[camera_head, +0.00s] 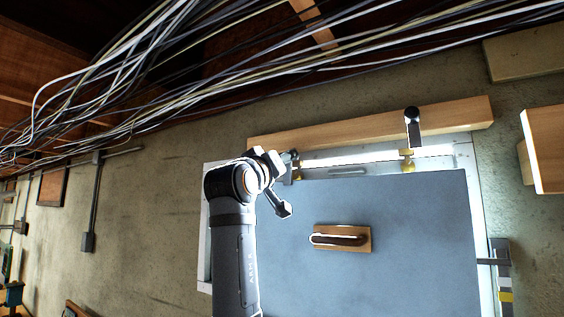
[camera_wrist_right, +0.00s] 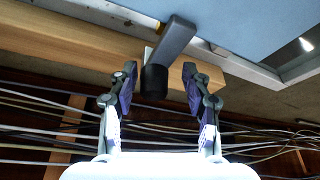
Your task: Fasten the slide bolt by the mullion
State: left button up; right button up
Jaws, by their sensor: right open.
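A blue-grey panel (camera_head: 390,210) sits in a pale frame on the wall. Along its top edge are a dark-ended upright lever (camera_head: 412,128) with a brass piece (camera_head: 407,162) below it. My right gripper (camera_head: 279,185) is at the panel's upper left corner and hides part of the fittings there. In the right wrist view my right gripper (camera_wrist_right: 160,68) is open, with a grey lever (camera_wrist_right: 176,42) with a black round end (camera_wrist_right: 155,84) between its fingers in the picture. Contact is not visible. I cannot tell which fitting is the slide bolt. My left gripper is not in view.
A wooden beam (camera_head: 370,125) runs just above the panel and also shows in the right wrist view (camera_wrist_right: 80,40). Many loose cables (camera_head: 200,80) hang above. A wooden handle plate (camera_head: 342,238) is on the panel. A striped fitting (camera_head: 503,285) is at the right edge.

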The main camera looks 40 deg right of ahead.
jog(key=v, duration=0.7)
jog(key=shift+a+f, duration=0.2)
jog(key=shift+a, duration=0.05)
jog(key=shift+s+d, duration=0.1)
jog(key=shift+d, duration=0.1)
jog(key=shift+a, duration=0.15)
